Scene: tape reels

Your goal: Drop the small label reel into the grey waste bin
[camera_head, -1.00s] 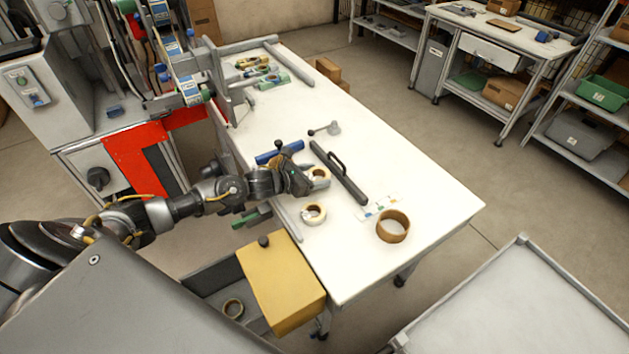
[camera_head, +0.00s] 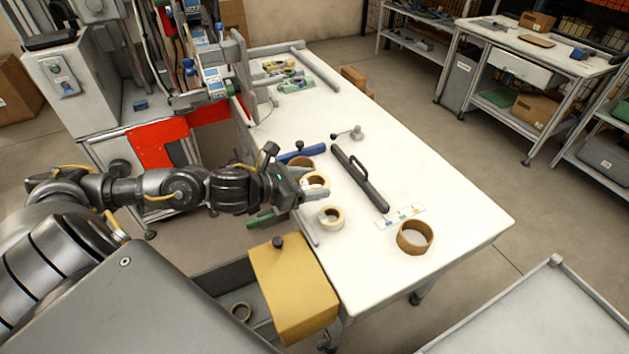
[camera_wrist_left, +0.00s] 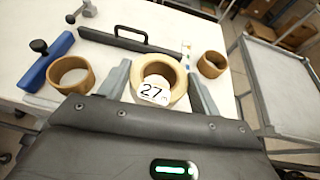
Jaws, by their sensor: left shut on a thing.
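My left gripper (camera_head: 312,184) is over the near-left part of the white table, shut on a cream reel (camera_head: 316,180). The wrist view shows this reel (camera_wrist_left: 160,76) between the two fingers, with a white label reading "27" on its near side. I cannot tell whether it touches the table. A grey open box (camera_head: 215,283) with a yellow lid (camera_head: 290,285) stands against the table's near-left side. A small reel (camera_head: 240,312) lies inside it. A grey bin (camera_head: 459,80) also stands beside the far bench. My right gripper is not in view.
A brown reel (camera_head: 300,163) and a blue bar (camera_head: 302,152) lie beyond the gripper. A black handled bar (camera_head: 359,178) and a wide brown reel (camera_head: 415,236) lie to the right. The table's right part is largely clear.

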